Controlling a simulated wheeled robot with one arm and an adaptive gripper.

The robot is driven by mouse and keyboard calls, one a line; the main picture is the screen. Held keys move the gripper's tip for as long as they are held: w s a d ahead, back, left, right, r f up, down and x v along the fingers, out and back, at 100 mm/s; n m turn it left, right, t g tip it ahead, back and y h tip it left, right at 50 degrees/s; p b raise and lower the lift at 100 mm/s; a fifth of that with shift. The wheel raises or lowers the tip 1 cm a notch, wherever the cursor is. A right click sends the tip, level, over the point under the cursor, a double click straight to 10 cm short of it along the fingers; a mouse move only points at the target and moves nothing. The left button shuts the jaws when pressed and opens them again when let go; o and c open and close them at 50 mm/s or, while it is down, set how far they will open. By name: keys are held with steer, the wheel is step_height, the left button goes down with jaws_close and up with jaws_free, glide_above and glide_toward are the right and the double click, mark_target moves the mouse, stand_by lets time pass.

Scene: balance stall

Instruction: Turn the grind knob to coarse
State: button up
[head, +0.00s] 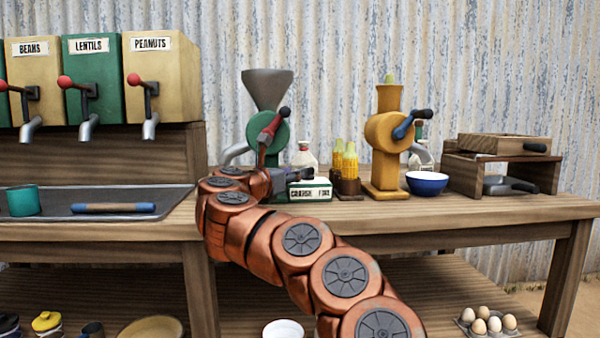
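The green grinder (284,147) with a grey hopper (267,88) and a red crank (272,126) stands at the back of the table. At its base is a green and white block (318,189) with a label reading "COARSE" and "FINE". My copper arm reaches up from the bottom right, and my gripper (298,174) is at the grinder's base, just above and left of the label. No grind knob can be made out; my gripper and arm cover the left part of this area. The fingertips are small and partly hidden, so contact and opening cannot be told.
A yellow grinder (386,140) with a blue crank, corn cobs in a holder (347,187) and a blue bowl (427,183) stand to the right. A bottle (304,156) stands close behind my gripper. Dispensers (162,85) and a tray (165,203) are left. The table's front right is clear.

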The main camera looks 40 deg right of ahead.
steer(key=shift+v, duration=2.05)
